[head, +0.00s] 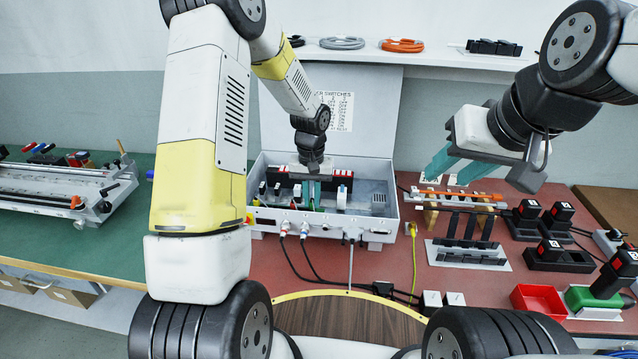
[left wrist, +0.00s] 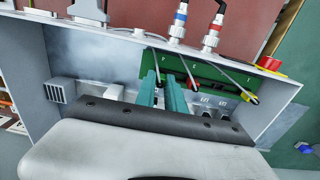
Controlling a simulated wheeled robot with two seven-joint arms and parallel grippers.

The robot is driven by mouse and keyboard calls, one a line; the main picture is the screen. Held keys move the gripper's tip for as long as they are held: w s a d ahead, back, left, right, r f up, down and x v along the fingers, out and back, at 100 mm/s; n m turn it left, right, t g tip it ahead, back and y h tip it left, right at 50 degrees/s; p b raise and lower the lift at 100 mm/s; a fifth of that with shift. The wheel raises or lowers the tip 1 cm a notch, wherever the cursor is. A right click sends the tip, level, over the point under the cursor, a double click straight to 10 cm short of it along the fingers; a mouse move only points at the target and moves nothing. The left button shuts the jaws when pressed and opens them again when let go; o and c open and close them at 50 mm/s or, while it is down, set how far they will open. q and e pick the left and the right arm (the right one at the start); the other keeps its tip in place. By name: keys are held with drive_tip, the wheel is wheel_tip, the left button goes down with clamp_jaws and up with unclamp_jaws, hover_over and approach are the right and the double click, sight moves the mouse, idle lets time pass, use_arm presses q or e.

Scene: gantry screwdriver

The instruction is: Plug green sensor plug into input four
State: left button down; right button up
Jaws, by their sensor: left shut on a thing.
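The open grey control box (head: 376,213) stands on the red-brown bench, and my left gripper (head: 311,192) reaches down into it. In the left wrist view, the teal fingers (left wrist: 164,97) are shut around the end of a thin dark lead (left wrist: 156,66) over the green board (left wrist: 212,78). The plug at this end is mostly hidden between the fingers, and its colour cannot be told. Beside it are a red-tipped lead (left wrist: 190,78) and a yellow-tipped lead (left wrist: 243,92). The input numbers are unreadable. My right gripper (head: 455,170) is open, outside the box to the right.
Round connectors (left wrist: 180,18) and a red-and-yellow knob (left wrist: 269,64) line the box's front wall. A rack with an orange bar (head: 466,195), black chargers (head: 555,215) and a red tray (head: 537,299) lie to the right. A metal fixture (head: 62,190) stands left. The bench before the box holds cables.

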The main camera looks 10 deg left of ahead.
sight(312, 202)
use_arm(q)
drive_tip(key=shift+f, duration=0.6)
idle(0.3)
drive_tip(key=c, duration=1.3)
unclamp_jaws()
drive_tip(key=shift+c, duration=0.2)
drive_tip(key=shift+r, duration=0.15)
drive_tip(key=shift+r, duration=2.65)
